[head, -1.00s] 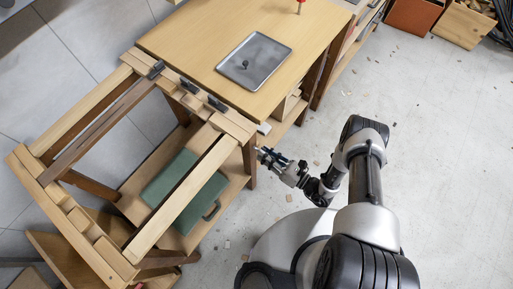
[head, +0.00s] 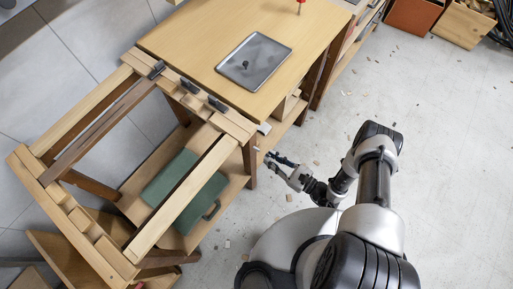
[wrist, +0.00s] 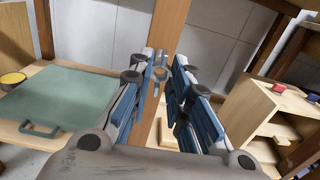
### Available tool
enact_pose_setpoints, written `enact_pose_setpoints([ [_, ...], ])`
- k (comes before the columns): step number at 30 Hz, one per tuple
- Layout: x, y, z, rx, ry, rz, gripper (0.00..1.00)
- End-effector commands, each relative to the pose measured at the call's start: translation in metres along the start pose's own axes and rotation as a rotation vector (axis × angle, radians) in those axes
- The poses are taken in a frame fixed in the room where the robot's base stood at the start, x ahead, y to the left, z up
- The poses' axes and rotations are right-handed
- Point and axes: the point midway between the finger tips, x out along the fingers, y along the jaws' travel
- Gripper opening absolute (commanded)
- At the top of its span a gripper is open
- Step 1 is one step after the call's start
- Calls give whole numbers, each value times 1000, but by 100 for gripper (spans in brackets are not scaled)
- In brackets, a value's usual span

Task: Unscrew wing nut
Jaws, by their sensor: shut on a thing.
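My gripper (head: 274,161) is just right of the workbench's near-right wooden leg (head: 250,160), below the tabletop. In the wrist view its blue-padded fingers (wrist: 166,68) point toward the wooden leg (wrist: 172,40). A small grey metal piece (wrist: 160,74), apparently the wing nut, shows between the fingertips, and the gripper is shut on it. Its wings are too small to make out clearly. In the head view a small light stub (head: 257,148) sticks out at the leg, apart from my fingertips. The nut itself cannot be made out in the head view.
A metal tray (head: 277,53) with a small dark object (head: 246,64) lies on the tabletop (head: 190,45). A green case (head: 180,188) lies on the lower shelf. A wooden drawer unit (wrist: 255,105) stands at right in the wrist view. The floor right of the bench is mostly open.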

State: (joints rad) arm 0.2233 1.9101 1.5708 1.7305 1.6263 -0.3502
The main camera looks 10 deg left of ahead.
Motion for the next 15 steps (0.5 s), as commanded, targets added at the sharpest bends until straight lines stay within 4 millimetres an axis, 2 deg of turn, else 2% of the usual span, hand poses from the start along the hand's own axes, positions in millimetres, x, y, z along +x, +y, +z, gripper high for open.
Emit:
enact_pose_setpoints([
  [15,-18,0,0,0,0,0,0],
])
